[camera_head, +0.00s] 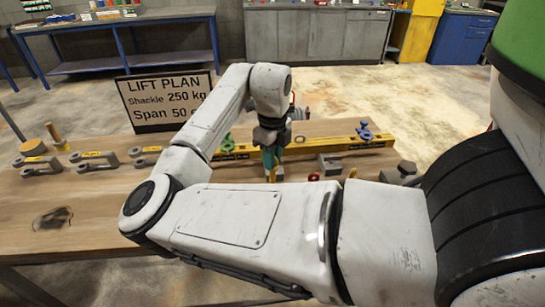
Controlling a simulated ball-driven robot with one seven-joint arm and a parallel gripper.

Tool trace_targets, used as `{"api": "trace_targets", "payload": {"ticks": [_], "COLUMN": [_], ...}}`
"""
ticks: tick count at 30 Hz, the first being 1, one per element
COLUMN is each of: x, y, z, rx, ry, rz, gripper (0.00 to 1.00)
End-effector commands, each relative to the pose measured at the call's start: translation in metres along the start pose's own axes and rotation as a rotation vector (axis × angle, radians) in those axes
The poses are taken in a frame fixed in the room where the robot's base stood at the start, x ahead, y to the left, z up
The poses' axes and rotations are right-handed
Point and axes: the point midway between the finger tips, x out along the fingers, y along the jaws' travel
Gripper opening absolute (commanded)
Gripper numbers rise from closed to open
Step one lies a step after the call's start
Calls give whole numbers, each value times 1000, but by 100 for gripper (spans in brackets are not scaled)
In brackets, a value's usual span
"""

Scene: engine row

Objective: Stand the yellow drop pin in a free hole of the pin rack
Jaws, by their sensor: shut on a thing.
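My gripper (271,160) points down over the wooden table, a little right of the picture's middle line of arm links. It is shut on a thin yellow thing, which looks like the yellow drop pin (272,175); only a short upright piece shows below the teal fingers. My forearm hides the table in front of it, so I cannot tell whether the pin's lower end touches anything. A grey block (330,163) right of the gripper may be the pin rack; its holes are too small to make out.
A yellow beam (345,145) with green and blue hooks lies behind the gripper. Several grey shackles (95,159) lie at left, near a yellow upright peg (55,134). A sign (165,102) stands at the back. A red ring (313,176) and a dark hex piece (406,168) lie right.

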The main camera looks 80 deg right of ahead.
Motion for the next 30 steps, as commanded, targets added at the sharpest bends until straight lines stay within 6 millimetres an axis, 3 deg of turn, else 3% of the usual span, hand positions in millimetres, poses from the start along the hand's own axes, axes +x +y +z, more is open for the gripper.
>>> {"api": "trace_targets", "payload": {"ticks": [30], "x": [9], "y": [0], "z": [0], "rx": [0], "ry": [0], "rz": [0], "gripper": [0]}}
